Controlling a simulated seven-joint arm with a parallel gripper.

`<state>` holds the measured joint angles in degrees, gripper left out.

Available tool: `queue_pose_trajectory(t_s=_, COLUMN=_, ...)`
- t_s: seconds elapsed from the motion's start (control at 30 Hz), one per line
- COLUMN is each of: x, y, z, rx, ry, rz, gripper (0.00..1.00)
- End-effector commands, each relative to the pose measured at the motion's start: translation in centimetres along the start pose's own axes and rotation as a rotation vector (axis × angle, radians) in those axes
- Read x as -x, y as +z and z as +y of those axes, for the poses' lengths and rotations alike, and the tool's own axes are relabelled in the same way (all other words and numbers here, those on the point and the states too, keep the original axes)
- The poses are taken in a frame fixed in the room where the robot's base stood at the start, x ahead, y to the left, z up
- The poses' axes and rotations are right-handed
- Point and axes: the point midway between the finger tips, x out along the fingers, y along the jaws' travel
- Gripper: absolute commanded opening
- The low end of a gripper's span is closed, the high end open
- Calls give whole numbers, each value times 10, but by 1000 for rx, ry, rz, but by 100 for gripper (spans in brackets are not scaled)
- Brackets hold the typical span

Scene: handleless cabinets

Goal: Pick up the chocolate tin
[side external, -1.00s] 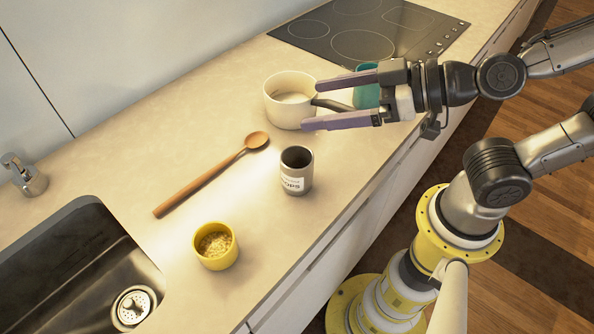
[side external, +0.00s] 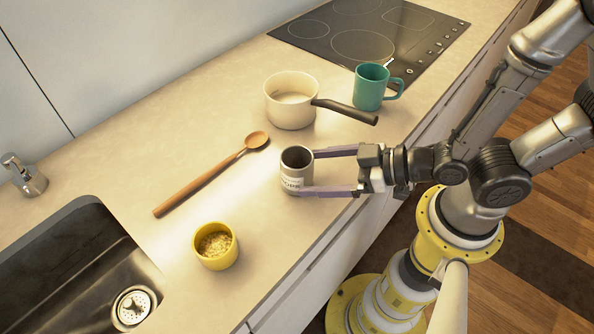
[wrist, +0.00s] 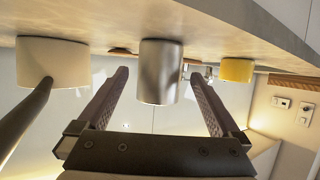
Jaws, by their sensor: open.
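The tin, a grey open-topped cylinder with a white lettered label (side external: 292,183), stands upright on the counter near its front edge. My gripper (side external: 304,172) is open and level, low over the counter, reaching in from the front edge. Its fingertips are at the tin, one on each side. The near finger covers part of the tin's lower side. In the wrist view the tin (wrist: 161,75) appears between the two spread fingers, with a gap on both sides. I cannot tell how far its body reaches between them.
A white saucepan (side external: 287,108) with a dark handle and a teal mug (side external: 370,85) stand behind, by the hob (side external: 350,28). A wooden spoon (side external: 205,178) lies left of the tin. A yellow cup (side external: 215,246) stands in front left, near the sink (side external: 70,262).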

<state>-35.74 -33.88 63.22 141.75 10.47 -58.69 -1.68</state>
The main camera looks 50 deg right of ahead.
Motion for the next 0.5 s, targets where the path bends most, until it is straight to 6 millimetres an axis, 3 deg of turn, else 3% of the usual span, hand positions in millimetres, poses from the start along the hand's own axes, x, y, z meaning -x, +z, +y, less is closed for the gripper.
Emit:
queue_pose_trajectory(t_s=0.3, x=-35, y=0, z=0, rx=0, ry=2, rz=-1, gripper=100)
queue_pose_trajectory(t_s=0.5, x=-46, y=0, z=0, rx=1, ry=1, rz=0, gripper=100)
